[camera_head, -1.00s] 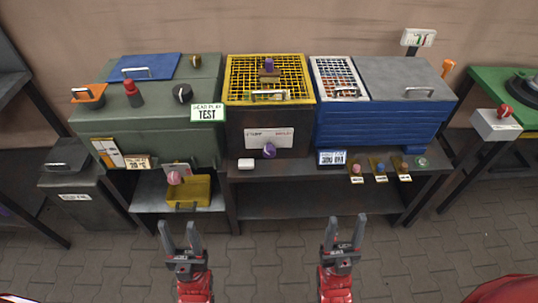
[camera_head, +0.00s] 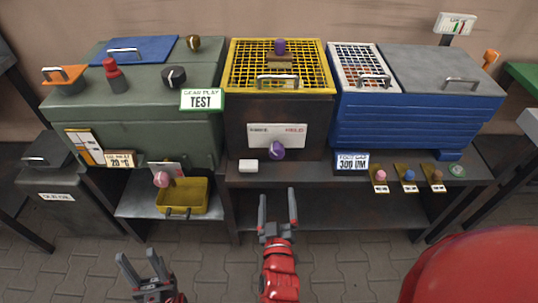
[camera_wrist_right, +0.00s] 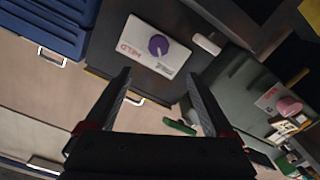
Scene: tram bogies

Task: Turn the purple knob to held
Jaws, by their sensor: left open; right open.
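The purple knob (camera_head: 277,150) sits on the white label plate (camera_head: 262,135) on the front of the dark box with the yellow grid lid. The plate's red word HELD is at its right end in the head view; the other word is too small to read. The right wrist view also shows the knob (camera_wrist_right: 158,45), beyond the fingertips. Which way it points is not clear. My right gripper (camera_head: 277,195) is open and empty, below and in front of the knob, apart from it. It also shows in the wrist view (camera_wrist_right: 159,76). My left gripper (camera_head: 137,270) is open and empty at the lower left.
A small white block (camera_head: 248,166) lies on the bench ledge left below the knob. A green box (camera_head: 130,115) stands left and a blue box (camera_head: 415,125) right. A yellow tray (camera_head: 182,194) is on the lower shelf.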

